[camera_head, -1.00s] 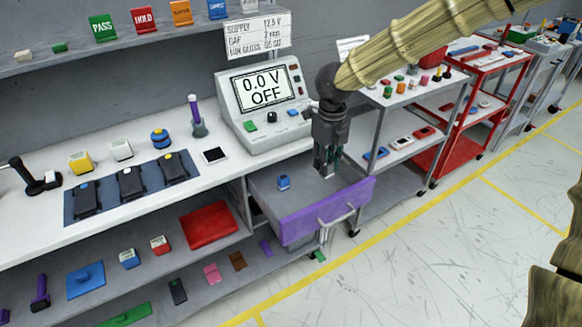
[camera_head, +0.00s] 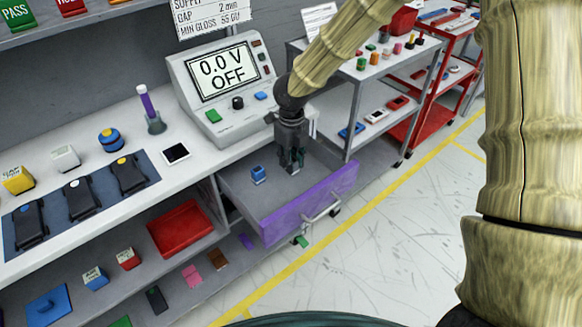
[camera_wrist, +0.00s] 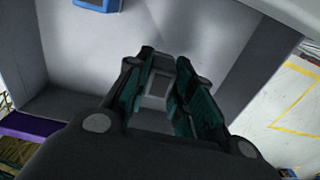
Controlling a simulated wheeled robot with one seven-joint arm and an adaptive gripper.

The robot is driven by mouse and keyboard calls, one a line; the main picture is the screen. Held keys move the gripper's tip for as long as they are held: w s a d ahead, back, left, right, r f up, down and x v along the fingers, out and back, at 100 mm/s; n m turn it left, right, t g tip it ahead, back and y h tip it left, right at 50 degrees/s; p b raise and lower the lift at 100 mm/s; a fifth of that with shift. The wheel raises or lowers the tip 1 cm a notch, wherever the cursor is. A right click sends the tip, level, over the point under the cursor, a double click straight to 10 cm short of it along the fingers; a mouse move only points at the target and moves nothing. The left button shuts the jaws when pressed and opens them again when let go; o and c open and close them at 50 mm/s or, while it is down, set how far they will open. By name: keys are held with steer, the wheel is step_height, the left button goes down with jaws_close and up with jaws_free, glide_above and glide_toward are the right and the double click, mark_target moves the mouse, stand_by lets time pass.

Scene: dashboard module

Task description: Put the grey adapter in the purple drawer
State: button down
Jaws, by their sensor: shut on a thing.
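The drawer with the purple front (camera_head: 312,205) is pulled open below the bench. My gripper (camera_head: 292,160) points down over the inside of the drawer, toward its back right part. In the wrist view, my gripper (camera_wrist: 160,95) is shut on a small grey piece, the grey adapter (camera_wrist: 158,84), between its dark green finger pads. The adapter is mostly hidden by the fingers, and I cannot tell whether it touches the drawer floor. The drawer floor (camera_wrist: 85,55) shows around the fingers.
A small blue part (camera_head: 258,175) lies in the drawer left of my gripper; its edge shows in the wrist view (camera_wrist: 97,4). The meter (camera_head: 220,85) stands on the bench behind. A grey cart (camera_head: 350,90) stands to the right. Drawer floor between is free.

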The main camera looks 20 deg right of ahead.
steer(key=shift+s+f, duration=0.25)
step_height(320, 180, down, 2)
steer(key=shift+s, duration=0.1)
steer(key=shift+w+f, duration=0.2)
steer(key=shift+f, duration=0.1)
steer(key=shift+s+r, duration=0.1)
steer(key=shift+s, duration=0.1)
steer(key=c, duration=1.2)
jaws_free()
steer(key=shift+w+f, duration=0.1)
steer(key=shift+f, duration=0.1)
steer(key=shift+c, duration=0.2)
steer(key=shift+r, duration=0.1)
step_height(320, 180, up, 12)
steer(key=shift+r, duration=0.1)
